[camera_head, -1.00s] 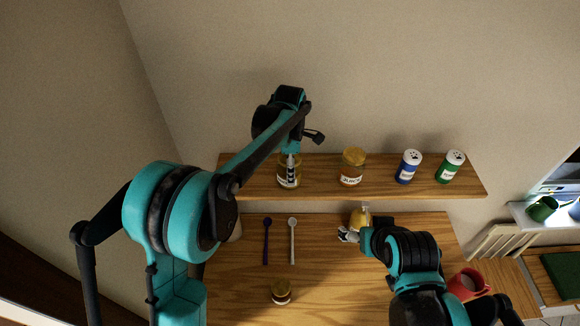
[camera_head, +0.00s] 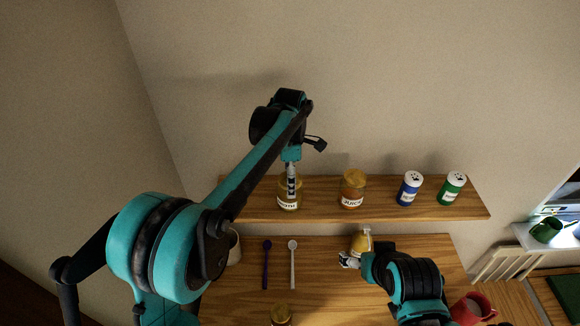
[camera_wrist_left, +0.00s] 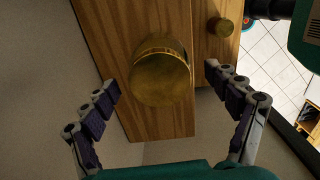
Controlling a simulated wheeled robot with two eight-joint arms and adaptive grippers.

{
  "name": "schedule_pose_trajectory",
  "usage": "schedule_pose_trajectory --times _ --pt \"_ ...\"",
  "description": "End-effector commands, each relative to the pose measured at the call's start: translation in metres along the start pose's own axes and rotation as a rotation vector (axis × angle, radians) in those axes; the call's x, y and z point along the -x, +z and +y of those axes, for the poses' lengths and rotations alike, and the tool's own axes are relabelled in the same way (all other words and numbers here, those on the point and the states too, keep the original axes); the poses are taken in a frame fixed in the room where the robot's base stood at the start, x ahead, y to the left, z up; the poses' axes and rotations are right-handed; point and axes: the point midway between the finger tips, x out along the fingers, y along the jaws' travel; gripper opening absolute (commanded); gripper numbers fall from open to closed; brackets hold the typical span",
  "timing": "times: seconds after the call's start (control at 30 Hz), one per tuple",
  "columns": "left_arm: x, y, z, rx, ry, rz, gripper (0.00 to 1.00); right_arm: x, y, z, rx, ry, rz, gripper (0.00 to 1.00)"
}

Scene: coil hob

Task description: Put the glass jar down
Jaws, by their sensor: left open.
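The glass jar (camera_head: 285,202) has a gold lid and a white label and stands upright on the wooden wall shelf (camera_head: 393,210) at its left end. My left gripper (camera_head: 292,195) overlaps it in the head view. In the left wrist view, the jar's gold lid (camera_wrist_left: 161,72) shows ahead of my left gripper (camera_wrist_left: 167,92), between its widely spread fingers, with a gap on each side. My right gripper (camera_head: 348,260) is low over the wooden counter, beside a jar with a yellowish top (camera_head: 360,242); its jaw state is unclear.
A jar labelled JUICE (camera_head: 353,190), a blue can (camera_head: 409,188) and a green can (camera_head: 450,188) stand farther right on the shelf. Purple (camera_head: 266,265) and white (camera_head: 293,263) spoons, another jar (camera_head: 281,315) and a red mug (camera_head: 472,308) are below.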

Motion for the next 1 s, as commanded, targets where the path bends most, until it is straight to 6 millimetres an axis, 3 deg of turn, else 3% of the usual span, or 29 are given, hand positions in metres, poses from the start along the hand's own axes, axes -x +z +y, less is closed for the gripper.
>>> schedule_pose_trajectory --times 0.1,0.3,0.63,0.77,1.0 --pt "0.026 0.0 0.0 0.0 0.0 0.0 0.88 -0.004 0.003 0.0 0.0 0.0 0.0 0.81" --pt "0.058 0.0 0.0 0.0 0.0 0.0 0.88 -0.006 0.005 0.0 0.0 0.0 0.0 0.81" --pt "0.071 -0.004 -0.003 -0.022 0.008 -0.003 0.88 -0.007 0.005 0.0 0.0 0.0 0.0 0.81" --pt "0.079 -0.025 -0.018 -0.143 0.054 -0.014 0.88 -0.007 0.005 0.0 0.0 0.0 0.0 0.81" --pt "0.083 -0.09 -0.078 -0.581 0.23 0.01 0.88 -0.007 0.005 0.0 0.0 0.0 0.0 0.81"
